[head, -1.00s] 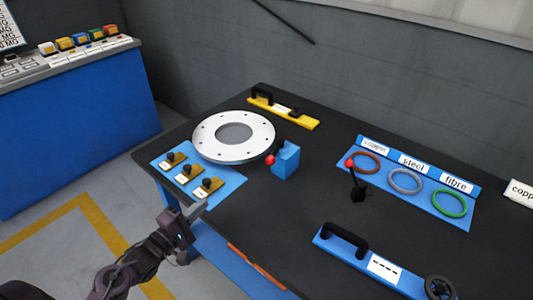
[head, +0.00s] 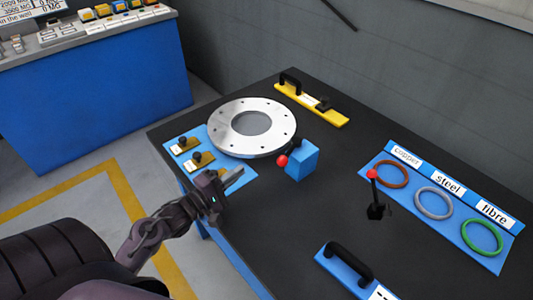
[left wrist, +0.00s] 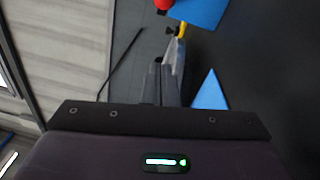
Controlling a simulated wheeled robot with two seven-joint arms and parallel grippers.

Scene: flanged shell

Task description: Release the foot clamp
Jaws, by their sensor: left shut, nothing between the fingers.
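A blue block (head: 302,160) stands beside the flanged disc (head: 252,127) on the black table. A black lever with a red knob (head: 282,160) is on its disc side. A second black lever with a red knob (head: 373,174) stands upright to the right. I cannot tell which one is the foot clamp. My left gripper (head: 236,177) is shut and empty over the table's left edge, by the blue mat, apart from the block. In the left wrist view the shut fingers (left wrist: 170,72) point toward a red knob (left wrist: 162,5) and a blue block (left wrist: 203,10). My right gripper is not in view.
Yellow tabs with black knobs (head: 202,160) sit on the blue mat; my left gripper hides part of it. A yellow bar (head: 312,103) lies at the back. Copper, steel and fibre rings (head: 434,203) lie at the right. A blue bar with a black handle (head: 345,265) is in front.

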